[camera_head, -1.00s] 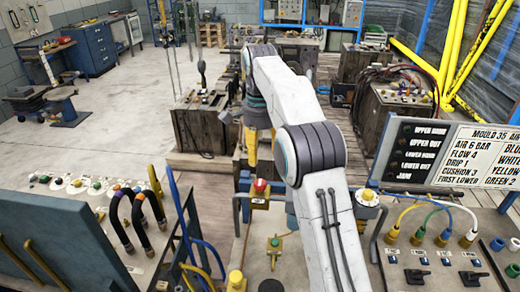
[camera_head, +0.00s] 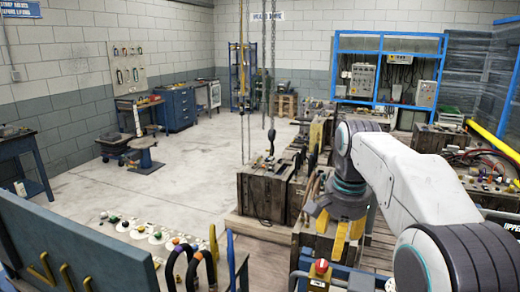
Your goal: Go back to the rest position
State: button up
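My white arm with dark ringed joints reaches in from the lower right of the head view. My gripper (camera_head: 340,232) hangs below the wrist with its yellow fingers pointing down. The fingers stand apart, and nothing shows between them. It is in front of the wooden crates, near the middle right of the picture. Whether its tips touch anything below cannot be told.
A wooden crate (camera_head: 262,196) with fittings on top stands left of my gripper. A red button (camera_head: 321,266) is below it. A blue panel (camera_head: 75,245) fills the lower left. Chains (camera_head: 272,60) hang at centre.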

jog(key=s+f+n+t+b, duration=0.1)
jog(key=s+f+n, duration=0.3)
jog(key=s, duration=0.8)
jog(key=s+f+n+t+b, duration=0.1)
jog(key=s+f+n, duration=0.4)
jog(key=s, duration=0.7)
jog(key=shift+f+n+t, duration=0.3)
jog(key=shift+f+t, duration=0.2)
jog(key=shift+t, duration=0.2)
